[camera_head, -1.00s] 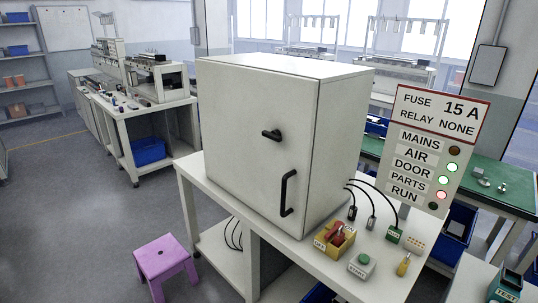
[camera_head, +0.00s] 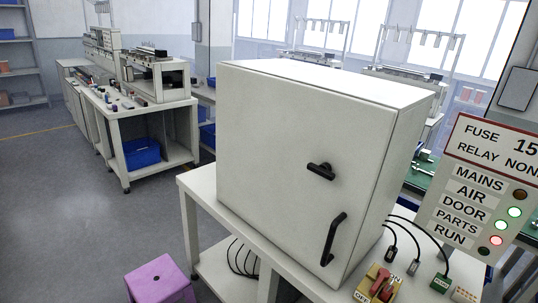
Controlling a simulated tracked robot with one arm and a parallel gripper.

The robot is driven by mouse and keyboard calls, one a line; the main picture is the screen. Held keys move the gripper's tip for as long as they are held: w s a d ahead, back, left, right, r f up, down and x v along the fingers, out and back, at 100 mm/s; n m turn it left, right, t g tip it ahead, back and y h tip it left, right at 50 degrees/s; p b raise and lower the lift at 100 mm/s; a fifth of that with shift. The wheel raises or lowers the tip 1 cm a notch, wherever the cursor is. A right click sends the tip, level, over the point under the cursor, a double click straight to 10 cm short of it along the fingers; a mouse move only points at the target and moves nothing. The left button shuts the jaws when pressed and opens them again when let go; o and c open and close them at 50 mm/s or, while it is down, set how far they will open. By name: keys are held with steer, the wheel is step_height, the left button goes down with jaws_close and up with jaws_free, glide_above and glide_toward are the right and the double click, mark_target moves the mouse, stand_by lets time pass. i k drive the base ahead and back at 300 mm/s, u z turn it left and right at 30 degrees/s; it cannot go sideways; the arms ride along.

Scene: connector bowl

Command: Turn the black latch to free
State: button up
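The black latch (camera_head: 321,170) sits on the front door of the white cabinet (camera_head: 290,150), a little above the middle of the door's right half. It lies nearly crosswise, tilting slightly down to the right. A black bar handle (camera_head: 333,239) stands below it near the door's right edge. The door looks closed. My gripper is not in view, so its state cannot be seen.
The cabinet stands on a white table (camera_head: 196,192). A yellow switch box with a red lever (camera_head: 379,285) and black cables are at right. A sign panel (camera_head: 490,190) stands at far right. A purple stool (camera_head: 160,280) is at lower left, with open floor beyond.

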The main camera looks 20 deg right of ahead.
mark_target(324, 169)
steer(key=z, duration=0.05)
steer(key=i, duration=0.95)
steer(key=z, duration=0.45)
